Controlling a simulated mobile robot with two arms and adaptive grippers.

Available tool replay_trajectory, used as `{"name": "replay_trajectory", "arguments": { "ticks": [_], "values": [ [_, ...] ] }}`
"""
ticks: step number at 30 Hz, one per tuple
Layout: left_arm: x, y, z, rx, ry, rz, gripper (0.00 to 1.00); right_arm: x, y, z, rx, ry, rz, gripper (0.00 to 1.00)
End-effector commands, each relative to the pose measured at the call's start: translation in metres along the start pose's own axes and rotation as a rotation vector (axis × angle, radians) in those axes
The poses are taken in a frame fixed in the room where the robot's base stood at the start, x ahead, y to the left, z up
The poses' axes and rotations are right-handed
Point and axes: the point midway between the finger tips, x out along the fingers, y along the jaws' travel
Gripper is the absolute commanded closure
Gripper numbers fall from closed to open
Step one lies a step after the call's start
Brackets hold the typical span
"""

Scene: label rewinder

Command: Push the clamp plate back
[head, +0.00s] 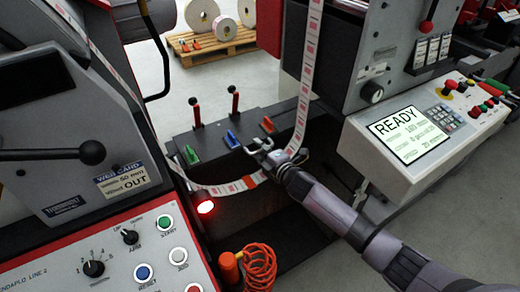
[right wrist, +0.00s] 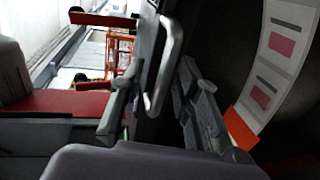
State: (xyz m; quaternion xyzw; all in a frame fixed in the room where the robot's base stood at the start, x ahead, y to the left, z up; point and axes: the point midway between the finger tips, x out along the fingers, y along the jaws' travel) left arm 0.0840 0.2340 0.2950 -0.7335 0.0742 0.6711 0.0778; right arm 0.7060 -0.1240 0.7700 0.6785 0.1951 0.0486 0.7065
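My right gripper (head: 262,149) reaches in from the lower right in the head view, over the front edge of the dark splice table (head: 210,140), close to the label web. In the right wrist view its two grey fingers (right wrist: 160,108) stand apart. A bent metal handle (right wrist: 166,65) shows in the gap between them, on the edge of a dark surface. It looks like the clamp plate's handle, but I cannot tell whether a finger touches it. The plate itself is not clearly distinguishable in the head view. My left gripper is not in view.
The label web (head: 305,75) hangs down and loops past the table front. A lit red lamp (head: 205,207), an orange coiled hose (head: 260,267) and a READY panel (head: 408,134) stand nearby.

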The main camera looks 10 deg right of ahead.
Motion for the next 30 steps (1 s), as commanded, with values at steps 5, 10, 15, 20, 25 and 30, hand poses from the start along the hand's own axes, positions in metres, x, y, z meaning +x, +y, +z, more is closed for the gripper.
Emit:
{"name": "replay_trajectory", "arguments": {
  "ticks": [5, 10, 15, 20, 25, 30],
  "values": [
    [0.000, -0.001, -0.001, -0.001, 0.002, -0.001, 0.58, -0.004, -0.001, 0.000, 0.000, 0.000, -0.001, 0.70],
    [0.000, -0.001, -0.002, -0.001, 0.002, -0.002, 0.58, -0.023, -0.002, 0.001, -0.001, -0.001, -0.002, 0.70],
    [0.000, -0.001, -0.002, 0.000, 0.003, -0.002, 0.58, -0.058, -0.002, 0.000, -0.001, 0.001, -0.003, 0.70],
    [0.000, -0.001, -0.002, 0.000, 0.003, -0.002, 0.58, -0.089, -0.002, 0.000, -0.002, 0.001, -0.002, 0.70],
    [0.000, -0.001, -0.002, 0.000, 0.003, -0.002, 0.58, -0.112, -0.001, 0.000, 0.000, 0.001, -0.001, 0.70],
    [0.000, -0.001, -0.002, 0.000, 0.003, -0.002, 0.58, -0.120, 0.000, 0.000, -0.001, 0.000, -0.001, 0.70]
  ]
}}
